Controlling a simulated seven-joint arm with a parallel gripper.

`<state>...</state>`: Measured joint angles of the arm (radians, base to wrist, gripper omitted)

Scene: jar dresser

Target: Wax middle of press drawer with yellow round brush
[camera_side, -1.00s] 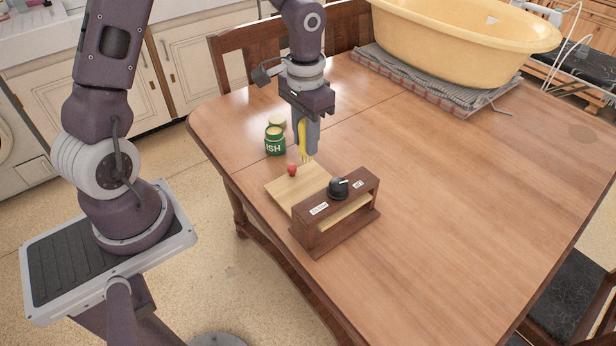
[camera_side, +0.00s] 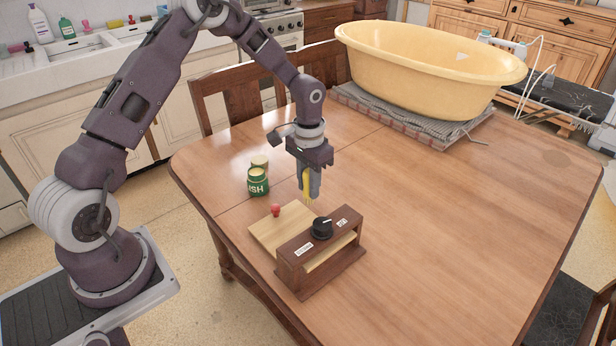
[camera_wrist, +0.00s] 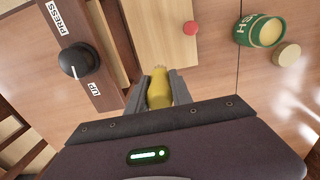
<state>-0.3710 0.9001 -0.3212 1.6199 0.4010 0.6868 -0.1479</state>
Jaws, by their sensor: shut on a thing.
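My gripper (camera_side: 310,190) is shut on the yellow brush (camera_side: 306,183), which points down; it also shows between the fingers in the wrist view (camera_wrist: 158,88). The press (camera_side: 318,260) is a dark wooden frame with a black dial (camera_side: 321,228) on top and two white labels. In the wrist view these read PRESS and UP, and the dial's white mark points towards the UP side. The pale wood drawer (camera_side: 278,229) sticks out of the press, with a red knob (camera_side: 275,210) at its outer end. My gripper is above and behind the drawer's far edge. Contact is not visible.
A green jar (camera_side: 258,183) with pale yellow contents stands left of my gripper, with a round lid or smaller tin (camera_side: 260,163) behind it. A yellow tub (camera_side: 430,75) rests on a striped cloth at the back. The table (camera_side: 450,220) is clear on the right.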

